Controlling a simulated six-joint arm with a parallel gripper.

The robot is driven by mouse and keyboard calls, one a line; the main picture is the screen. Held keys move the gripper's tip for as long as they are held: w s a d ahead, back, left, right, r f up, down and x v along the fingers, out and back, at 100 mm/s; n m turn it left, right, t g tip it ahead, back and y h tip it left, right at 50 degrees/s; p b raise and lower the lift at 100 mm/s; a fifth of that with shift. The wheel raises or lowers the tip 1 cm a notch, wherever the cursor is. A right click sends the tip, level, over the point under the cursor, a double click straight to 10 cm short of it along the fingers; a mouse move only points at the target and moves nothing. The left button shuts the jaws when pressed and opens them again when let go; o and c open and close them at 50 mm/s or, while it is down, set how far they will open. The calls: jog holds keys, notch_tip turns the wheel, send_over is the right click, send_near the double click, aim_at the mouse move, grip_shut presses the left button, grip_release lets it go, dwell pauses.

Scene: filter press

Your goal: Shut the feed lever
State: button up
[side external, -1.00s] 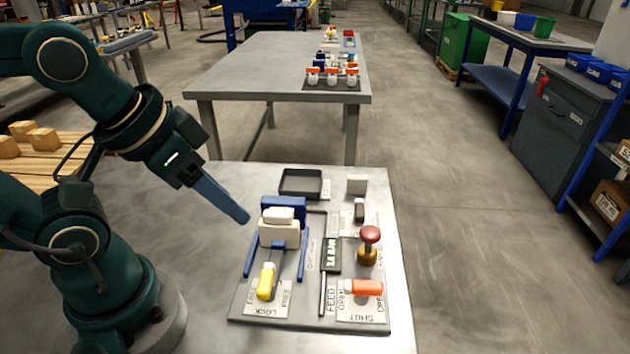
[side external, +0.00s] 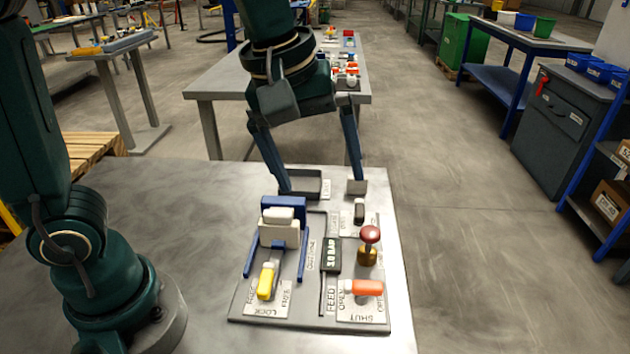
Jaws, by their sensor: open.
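The feed lever (side external: 363,287) has an orange handle and sits at the front right of the grey press board (side external: 300,311). Its handle lies crosswise on a plate marked OPEN and SHUT, with its orange end to the right. My gripper (side external: 318,188) is open and empty, with its two blue fingers pointing down over the far end of the board. The left finger is near the black tray and the right one near the small grey block. The gripper is well behind the feed lever and apart from it.
A yellow lock lever (side external: 266,281) stands at the front left. A blue-and-white press (side external: 280,226) is behind it. A red-topped knob (side external: 369,235) stands just behind the feed lever. A display (side external: 333,254) reads about 10 BAR. A black tray (side external: 318,187) and grey block (side external: 356,187) lie at the back.

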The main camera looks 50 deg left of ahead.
jog(key=w+d+f+g, duration=0.2)
jog(key=w+d+f, duration=0.1)
jog(key=d+f, duration=0.2)
jog(key=g, duration=0.1)
send_over(363, 284)
jog(key=shift+y, duration=0.4)
notch_tip(363, 284, down, 5)
jog(key=shift+f, duration=2.5)
jog(key=shift+c, duration=0.3)
jog(key=c, duration=1.3)
jog(key=shift+m, duration=0.3)
